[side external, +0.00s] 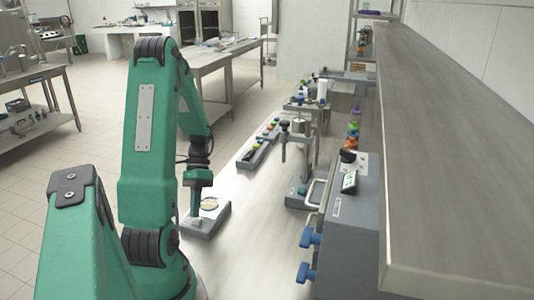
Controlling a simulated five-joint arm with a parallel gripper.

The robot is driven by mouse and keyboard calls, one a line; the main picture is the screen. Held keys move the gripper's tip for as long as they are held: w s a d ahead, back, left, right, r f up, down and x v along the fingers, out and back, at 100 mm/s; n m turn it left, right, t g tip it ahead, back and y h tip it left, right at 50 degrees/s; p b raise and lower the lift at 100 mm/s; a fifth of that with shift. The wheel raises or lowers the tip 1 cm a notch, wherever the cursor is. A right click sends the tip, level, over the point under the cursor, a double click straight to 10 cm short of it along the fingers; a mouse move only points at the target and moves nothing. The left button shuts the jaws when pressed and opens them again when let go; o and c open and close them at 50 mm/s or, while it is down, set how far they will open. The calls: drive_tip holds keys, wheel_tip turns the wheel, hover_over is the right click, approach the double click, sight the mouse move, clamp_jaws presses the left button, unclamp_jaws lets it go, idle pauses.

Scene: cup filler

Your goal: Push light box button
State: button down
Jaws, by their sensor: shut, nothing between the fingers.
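A small grey box (213,224) with a pale top sits on the bench just beyond my arm; I take it for the light box. A round cream disc (210,203) shows on its top, with a small knob-like shape (196,219) near its front edge that may be the button. My gripper (196,210) points down over the left part of the box, shut and empty. Its tips are small here, and I cannot tell whether they touch the box.
A grey stand (296,150) and a grey machine with blue handles (345,225) stand to the right. A long metal shelf (450,130) overhangs the right side. Bare bench (255,240) lies right of the box.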

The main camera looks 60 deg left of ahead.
drive_tip(key=shift+r, duration=0.2)
drive_tip(key=shift+r, duration=2.85)
